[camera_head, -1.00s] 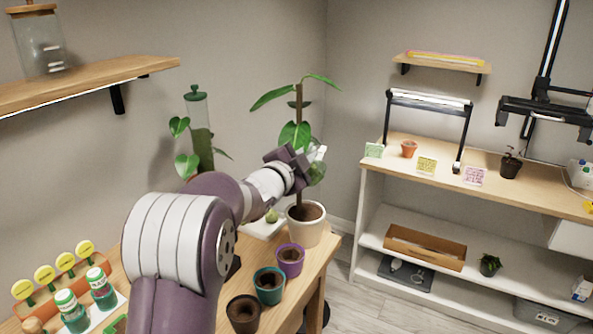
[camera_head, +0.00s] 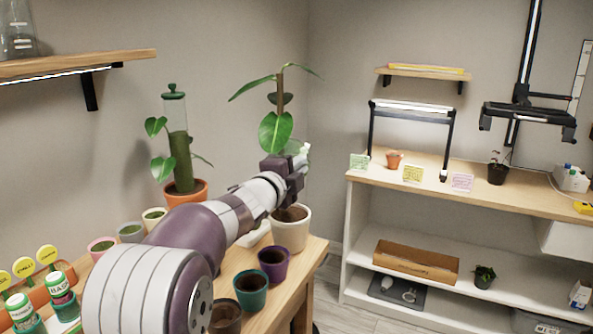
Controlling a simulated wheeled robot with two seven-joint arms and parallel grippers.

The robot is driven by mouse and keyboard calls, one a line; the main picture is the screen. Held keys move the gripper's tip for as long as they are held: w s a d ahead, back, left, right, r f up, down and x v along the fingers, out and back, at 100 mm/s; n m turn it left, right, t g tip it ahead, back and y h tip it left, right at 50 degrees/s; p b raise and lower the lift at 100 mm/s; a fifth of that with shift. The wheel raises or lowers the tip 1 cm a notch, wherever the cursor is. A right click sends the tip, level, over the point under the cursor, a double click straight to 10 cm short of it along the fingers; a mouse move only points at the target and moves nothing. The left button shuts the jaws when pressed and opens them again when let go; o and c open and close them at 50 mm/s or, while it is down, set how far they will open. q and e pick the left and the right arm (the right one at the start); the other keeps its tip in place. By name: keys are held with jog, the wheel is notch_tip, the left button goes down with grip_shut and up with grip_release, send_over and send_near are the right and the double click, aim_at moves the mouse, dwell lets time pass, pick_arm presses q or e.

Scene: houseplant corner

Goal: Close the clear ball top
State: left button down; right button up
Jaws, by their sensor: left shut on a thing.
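My left gripper (camera_head: 295,163) is beside the stem of the tall plant (camera_head: 276,132) in the white pot (camera_head: 291,227), at the back end of the table. It is shut on a small, pale, partly clear piece (camera_head: 304,149) that shows just past its dark fingers. This looks like the clear ball top, but most of it is hidden by the fingers. The lower stem is hidden behind the gripper, and I cannot tell whether the ball is open or shut. My right gripper is not in view.
A plant with a green-capped clear tube (camera_head: 175,115) stands in a terracotta pot (camera_head: 186,193) to the left. Purple (camera_head: 273,263) and teal (camera_head: 250,289) pots line the table's right edge. A white shelf unit (camera_head: 358,235) stands to the right, across a floor gap.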

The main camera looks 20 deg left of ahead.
pick_arm(q)
jog(key=c, duration=1.2)
grip_release()
